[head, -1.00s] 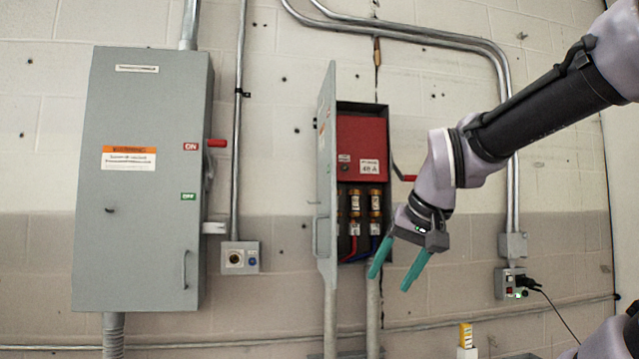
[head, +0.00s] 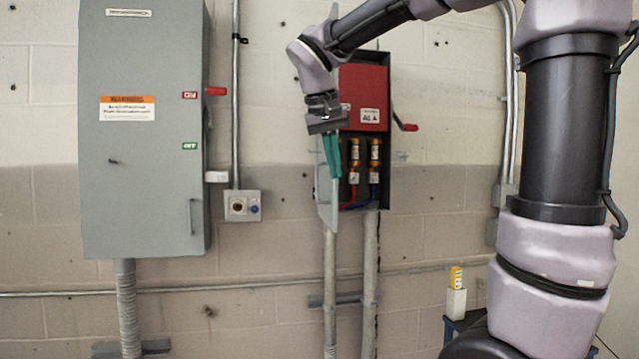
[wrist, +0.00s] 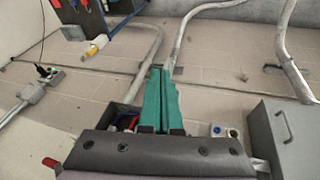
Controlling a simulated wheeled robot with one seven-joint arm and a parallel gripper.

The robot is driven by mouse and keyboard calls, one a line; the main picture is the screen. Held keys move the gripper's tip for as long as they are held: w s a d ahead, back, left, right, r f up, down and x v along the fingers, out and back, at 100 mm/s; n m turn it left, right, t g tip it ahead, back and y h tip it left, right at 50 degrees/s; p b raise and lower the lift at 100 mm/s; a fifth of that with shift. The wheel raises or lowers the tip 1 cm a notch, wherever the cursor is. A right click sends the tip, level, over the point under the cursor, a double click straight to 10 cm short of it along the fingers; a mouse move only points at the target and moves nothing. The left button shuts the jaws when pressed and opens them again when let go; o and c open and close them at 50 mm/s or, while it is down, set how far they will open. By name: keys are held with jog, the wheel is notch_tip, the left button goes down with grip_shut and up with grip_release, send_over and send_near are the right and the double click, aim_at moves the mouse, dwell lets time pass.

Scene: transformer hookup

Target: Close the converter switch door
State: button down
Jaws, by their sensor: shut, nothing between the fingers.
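The converter switch box is a small dark grey wall box (head: 384,195) with a red panel (head: 362,95) and copper-coloured fuses inside. Its grey door (head: 324,203) stands open, swung out on the left and seen nearly edge-on in the head view. My gripper (head: 336,174) has its teal fingers together, pointing down, in front of or beside the door; I cannot tell whether they touch it. My wrist and gripper hide the door's upper part. In the wrist view the shut fingers (wrist: 160,85) are empty, and part of the box with red and blue wires (wrist: 127,120) shows to their left.
A large grey cabinet (head: 140,190) with a red lever (head: 216,91) hangs at left. A small outlet box (head: 242,206) sits between the cabinet and the door. Conduits (head: 370,270) run below the box. A red handle (head: 405,126) sticks out on its right side.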

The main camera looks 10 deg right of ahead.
jog(key=w+a+r+h, duration=0.3)
jog(key=w+a, duration=0.3)
jog(key=a, duration=0.4)
send_near(332, 199)
notch_tip(332, 199, down, 4)
jog(key=a, duration=0.2)
jog(key=shift+m+t, duration=0.3)
jog(key=shift+t, duration=0.1)
jog(key=shift+w+d+f, duration=0.1)
jog(key=shift+w+d, duration=0.1)
jog(key=shift+d, duration=0.5)
jog(key=shift+w+d, duration=0.2)
jog(key=shift+d, duration=0.5)
jog(key=shift+w+d, duration=0.2)
jog(key=shift+d, duration=0.5)
jog(key=shift+d, duration=0.15)
